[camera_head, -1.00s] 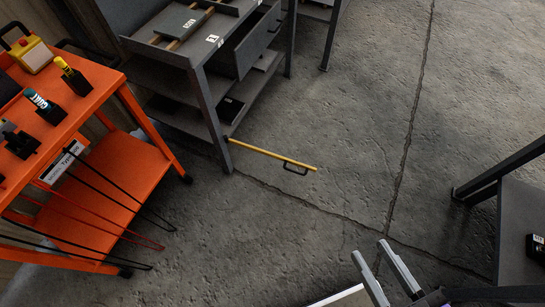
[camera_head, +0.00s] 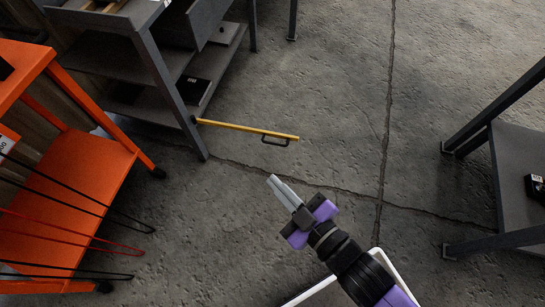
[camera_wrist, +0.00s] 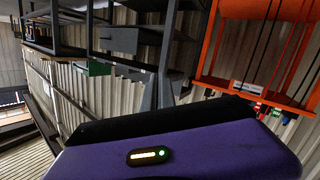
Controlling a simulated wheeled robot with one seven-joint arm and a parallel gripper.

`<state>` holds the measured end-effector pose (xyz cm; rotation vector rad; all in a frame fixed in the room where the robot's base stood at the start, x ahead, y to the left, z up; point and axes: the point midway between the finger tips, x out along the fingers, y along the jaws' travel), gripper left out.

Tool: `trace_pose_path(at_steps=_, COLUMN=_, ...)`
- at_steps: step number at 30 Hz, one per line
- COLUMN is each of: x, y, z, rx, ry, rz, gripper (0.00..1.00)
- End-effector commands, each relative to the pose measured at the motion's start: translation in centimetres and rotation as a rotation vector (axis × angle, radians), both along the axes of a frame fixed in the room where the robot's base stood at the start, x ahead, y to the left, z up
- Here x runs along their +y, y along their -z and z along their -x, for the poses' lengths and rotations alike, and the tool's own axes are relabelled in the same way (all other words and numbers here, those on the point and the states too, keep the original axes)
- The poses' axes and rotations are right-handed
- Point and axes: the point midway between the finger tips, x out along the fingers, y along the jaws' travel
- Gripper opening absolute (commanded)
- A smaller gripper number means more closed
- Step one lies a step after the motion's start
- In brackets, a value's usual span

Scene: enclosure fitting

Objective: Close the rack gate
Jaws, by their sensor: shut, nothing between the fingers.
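The rack gate (camera_head: 235,126) is a thin yellow bar with a dark handle (camera_head: 275,141) near its free right end. It sticks out from the front leg of the grey rack (camera_head: 168,85), low above the floor, and stands swung out from the rack. My gripper (camera_head: 273,181) is shut and empty. In the head view its fingertips appear just below the handle, with a gap between them. The wrist view shows the orange cart and dark rack frames past the purple gripper body; I cannot make out the gate there.
An orange cart (camera_head: 75,165) with black and red rods (camera_head: 75,245) stands at the left. A dark bench (camera_head: 515,160) with a small black box (camera_head: 535,188) is at the right. The concrete floor between them is clear.

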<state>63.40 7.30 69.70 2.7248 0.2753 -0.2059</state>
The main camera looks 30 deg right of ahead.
Motion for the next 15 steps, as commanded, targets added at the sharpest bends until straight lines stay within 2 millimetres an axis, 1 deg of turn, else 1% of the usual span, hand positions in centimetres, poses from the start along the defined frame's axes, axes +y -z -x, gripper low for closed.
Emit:
trace_pose_path(at_steps=1, x=1.0, y=3.4, z=-2.0, rx=0.004, ry=-0.026, rz=0.086, gripper=0.0)
trace_pose_path(at_steps=2, x=1.4, y=4.8, z=-3.0, rx=0.012, ry=-0.04, rz=0.141, gripper=0.0)
trace_pose_path(at_steps=3, x=2.0, y=6.6, z=-4.4, rx=0.021, ry=-0.058, rz=0.222, gripper=0.0)
trace_pose_path(at_steps=5, x=2.8, y=9.3, z=-6.4, rx=0.04, ry=-0.086, rz=0.349, gripper=0.0)
trace_pose_path(at_steps=6, x=3.2, y=11.0, z=-7.8, rx=0.053, ry=-0.106, rz=0.441, gripper=0.0)
trace_pose_path(at_steps=8, x=3.8, y=13.5, z=-9.8, rx=0.075, ry=-0.136, rz=0.586, gripper=0.0)
trace_pose_path(at_steps=9, x=4.1, y=15.1, z=-11.2, rx=0.091, ry=-0.158, rz=0.688, gripper=0.0)
trace_pose_path(at_steps=11, x=4.4, y=17.5, z=-13.1, rx=0.123, ry=-0.191, rz=0.849, gripper=0.0)
trace_pose_path(at_steps=12, x=4.5, y=18.9, z=-14.4, rx=0.147, ry=-0.215, rz=0.965, gripper=0.0)
trace_pose_path(at_steps=14, x=4.3, y=20.9, z=-16.2, rx=0.191, ry=-0.253, rz=1.148, gripper=0.0)
trace_pose_path(at_steps=15, x=4.0, y=22.1, z=-17.3, rx=0.228, ry=-0.285, rz=1.278, gripper=0.0)
